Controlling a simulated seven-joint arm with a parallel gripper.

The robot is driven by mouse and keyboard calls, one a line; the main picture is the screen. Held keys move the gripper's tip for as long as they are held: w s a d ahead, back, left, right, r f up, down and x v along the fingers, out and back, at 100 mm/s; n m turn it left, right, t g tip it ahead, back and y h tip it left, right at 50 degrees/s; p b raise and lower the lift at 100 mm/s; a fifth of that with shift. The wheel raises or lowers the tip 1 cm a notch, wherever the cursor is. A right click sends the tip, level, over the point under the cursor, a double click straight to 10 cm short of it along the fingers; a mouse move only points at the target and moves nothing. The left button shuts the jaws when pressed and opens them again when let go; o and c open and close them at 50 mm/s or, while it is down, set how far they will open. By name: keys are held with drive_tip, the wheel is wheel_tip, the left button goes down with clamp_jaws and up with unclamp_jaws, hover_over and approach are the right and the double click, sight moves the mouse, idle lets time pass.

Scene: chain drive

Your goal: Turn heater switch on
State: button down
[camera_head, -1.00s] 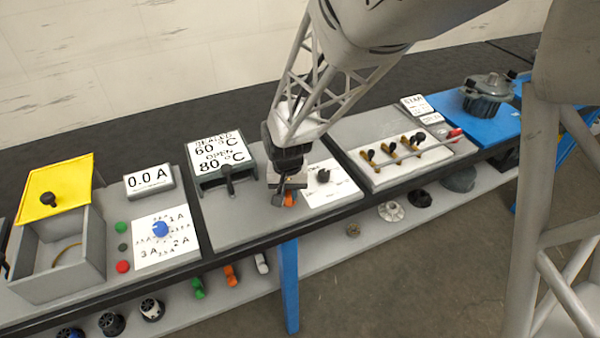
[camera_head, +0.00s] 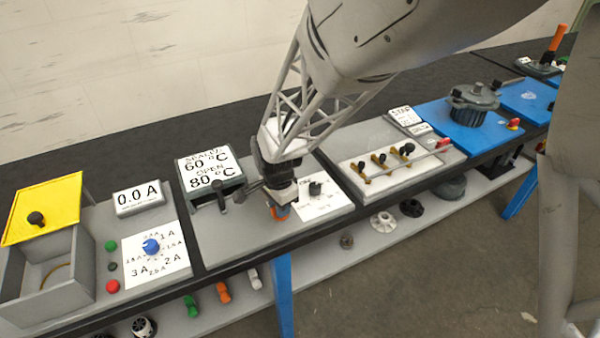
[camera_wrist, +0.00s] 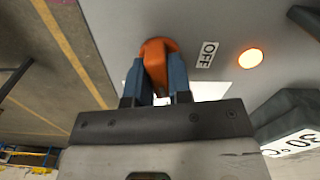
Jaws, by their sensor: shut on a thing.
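My gripper (camera_wrist: 158,78) is shut on the knob, with a blue finger on each side. An "OFF" label (camera_wrist: 207,55) is beside the knob in the wrist view. A round orange light (camera_wrist: 250,58) shines past that label. The display box (camera_head: 209,172) reads sealed 60 °C and open 80 °C. My wrist hides part of the panel in the head view.
A black lever (camera_head: 221,195) stands in front of the display box, left of my gripper. A white plate with a black knob (camera_head: 316,187) is close on the right. A valve panel (camera_head: 400,160) lies further right. A yellow-lidded box (camera_head: 43,210) stands at the left.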

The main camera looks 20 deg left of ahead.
drive_tip(key=shift+r+m, duration=0.1)
drive_tip(key=shift+m, duration=1.1)
drive_tip(key=c, duration=1)
unclamp_jaws()
drive_tip(key=shift+c, duration=0.2)
drive_tip(key=shift+r, duration=3.85)
